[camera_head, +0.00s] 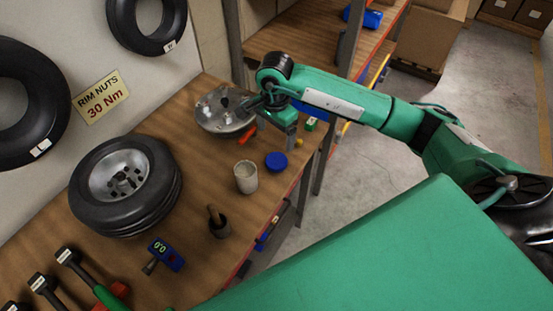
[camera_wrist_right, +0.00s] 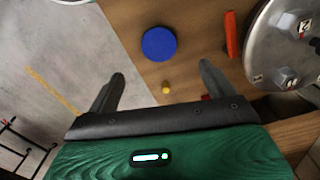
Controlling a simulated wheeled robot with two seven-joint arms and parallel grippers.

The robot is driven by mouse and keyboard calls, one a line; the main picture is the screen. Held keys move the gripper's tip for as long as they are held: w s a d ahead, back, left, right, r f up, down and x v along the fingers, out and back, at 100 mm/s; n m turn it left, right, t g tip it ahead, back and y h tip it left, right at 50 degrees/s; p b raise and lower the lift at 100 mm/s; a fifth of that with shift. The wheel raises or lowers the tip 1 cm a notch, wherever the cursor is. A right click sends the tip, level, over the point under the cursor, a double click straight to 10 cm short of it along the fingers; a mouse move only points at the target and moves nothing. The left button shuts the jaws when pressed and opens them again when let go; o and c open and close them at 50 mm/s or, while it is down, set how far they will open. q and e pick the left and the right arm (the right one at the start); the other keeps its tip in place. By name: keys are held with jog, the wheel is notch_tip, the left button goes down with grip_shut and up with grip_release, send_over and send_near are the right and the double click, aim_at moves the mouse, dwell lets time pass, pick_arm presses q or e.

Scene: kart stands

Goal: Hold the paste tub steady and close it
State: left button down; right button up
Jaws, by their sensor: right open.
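The paste tub (camera_head: 246,178) is a pale grey open-topped cup, upright on the wooden bench. Its blue round lid (camera_head: 276,161) lies flat on the bench just right of it, apart from the tub. The lid also shows in the right wrist view (camera_wrist_right: 159,44), beyond my fingertips. My right gripper (camera_head: 290,149) is open and empty above the bench, just behind the lid; its two spread fingers show in the wrist view (camera_wrist_right: 162,72). The tub is not seen in the wrist view. My left gripper is not in view.
A metal hub disc (camera_head: 224,111) and an orange-red piece (camera_head: 248,134) lie behind the tub. A small yellow piece (camera_wrist_right: 166,88) shows between my fingers. A dark pot with a brush (camera_head: 219,222), a blue gauge (camera_head: 165,254) and a wheel (camera_head: 125,185) stand left and nearer.

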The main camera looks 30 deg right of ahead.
jog(key=p, duration=0.1)
send_over(275, 161)
notch_tip(275, 161, down, 5)
jog(key=shift+d+r, duration=0.15)
jog(key=shift+w+f, duration=0.1)
jog(key=shift+f, duration=0.5)
jog(key=shift+f+p, duration=0.3)
jog(key=shift+p, duration=0.35)
jog(key=f+p, duration=0.2)
jog(key=f, duration=0.2)
jog(key=shift+s, duration=0.2)
jog(key=shift+f, duration=0.3)
jog(key=shift+c, duration=0.5)
jog(key=c, duration=1)
